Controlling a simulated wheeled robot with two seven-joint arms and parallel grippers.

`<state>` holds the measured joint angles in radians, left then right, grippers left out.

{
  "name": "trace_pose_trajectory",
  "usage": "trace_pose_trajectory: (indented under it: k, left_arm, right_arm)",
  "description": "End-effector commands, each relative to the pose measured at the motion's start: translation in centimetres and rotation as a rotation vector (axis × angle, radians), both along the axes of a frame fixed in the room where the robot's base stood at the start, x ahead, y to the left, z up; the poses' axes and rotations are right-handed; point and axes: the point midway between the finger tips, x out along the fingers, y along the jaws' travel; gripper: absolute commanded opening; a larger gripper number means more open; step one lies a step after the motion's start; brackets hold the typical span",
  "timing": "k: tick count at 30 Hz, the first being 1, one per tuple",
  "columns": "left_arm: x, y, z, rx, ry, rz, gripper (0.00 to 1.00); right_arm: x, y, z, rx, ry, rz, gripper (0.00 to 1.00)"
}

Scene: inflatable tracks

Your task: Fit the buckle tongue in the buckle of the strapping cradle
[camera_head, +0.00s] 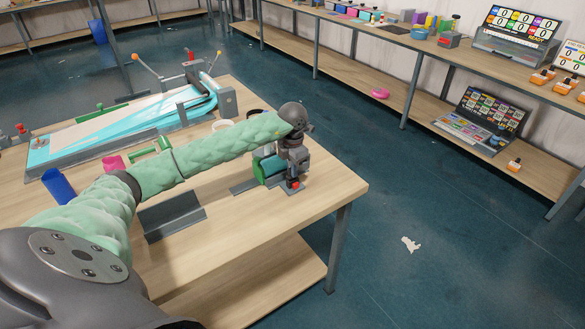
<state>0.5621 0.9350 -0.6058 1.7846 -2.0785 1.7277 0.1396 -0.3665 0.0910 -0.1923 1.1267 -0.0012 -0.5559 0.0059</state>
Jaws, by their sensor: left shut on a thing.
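My left arm reaches from the lower left across the wooden table. My left gripper (292,183) is at its far end, pointing down near the table's right corner. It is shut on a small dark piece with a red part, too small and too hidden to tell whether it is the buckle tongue. A green and teal object on a grey base (269,167), perhaps the strapping cradle, stands just left of and partly behind the gripper. I cannot make out the buckle or whether anything touches it. My right gripper is not in view.
A long blue and white track bed (130,122) lies at the back of the wooden table (328,183). A blue cup (58,185), a pink cup (114,163), a green handled frame (150,148) and a dark angled plate (172,215) stand nearby. The table's front right is clear.

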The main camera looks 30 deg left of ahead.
Motion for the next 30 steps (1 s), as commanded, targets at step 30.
trace_pose_trajectory:
  k: [30]
  left_arm:
    - [0.0,0.0,-1.3,0.000,0.000,0.000,0.00]
  right_arm:
    - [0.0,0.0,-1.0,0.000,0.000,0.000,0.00]
